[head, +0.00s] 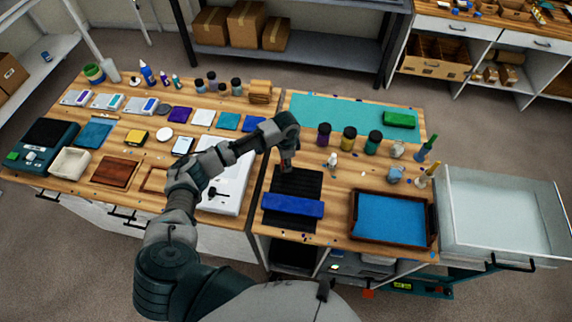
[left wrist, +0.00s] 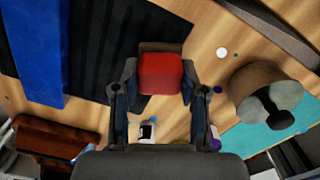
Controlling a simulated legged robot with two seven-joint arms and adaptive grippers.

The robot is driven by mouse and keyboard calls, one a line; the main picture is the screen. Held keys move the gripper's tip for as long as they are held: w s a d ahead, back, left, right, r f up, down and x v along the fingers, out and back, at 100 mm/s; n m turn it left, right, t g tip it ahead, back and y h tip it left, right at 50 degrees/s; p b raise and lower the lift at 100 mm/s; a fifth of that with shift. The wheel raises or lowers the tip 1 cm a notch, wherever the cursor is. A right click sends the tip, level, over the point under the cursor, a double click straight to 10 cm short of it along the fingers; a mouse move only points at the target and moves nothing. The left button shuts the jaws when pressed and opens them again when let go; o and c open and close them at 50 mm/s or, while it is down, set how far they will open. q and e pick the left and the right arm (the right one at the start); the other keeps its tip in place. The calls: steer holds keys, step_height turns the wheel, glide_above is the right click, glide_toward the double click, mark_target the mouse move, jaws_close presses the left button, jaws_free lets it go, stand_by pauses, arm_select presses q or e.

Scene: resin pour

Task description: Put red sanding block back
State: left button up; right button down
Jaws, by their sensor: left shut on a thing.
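The red sanding block (left wrist: 160,73) shows in the left wrist view between the fingers of my left gripper (left wrist: 153,92), which is shut on it. A brown part shows at the block's far end. In the head view my left gripper (head: 287,163) hangs over the far end of the black ribbed mat (head: 299,182); the red block cannot be made out there. I cannot tell whether the red block touches the mat. My right gripper is not in view.
A dark-framed tray with a blue base (head: 389,218) sits near the front edge. An open white drawer (head: 505,215) stands out at right.

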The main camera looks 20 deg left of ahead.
arm_select(q)
steer(key=shift+f, duration=1.15)
steer(key=o, duration=1)
step_height(320, 180, up, 12)
steer(key=shift+r, duration=0.1)
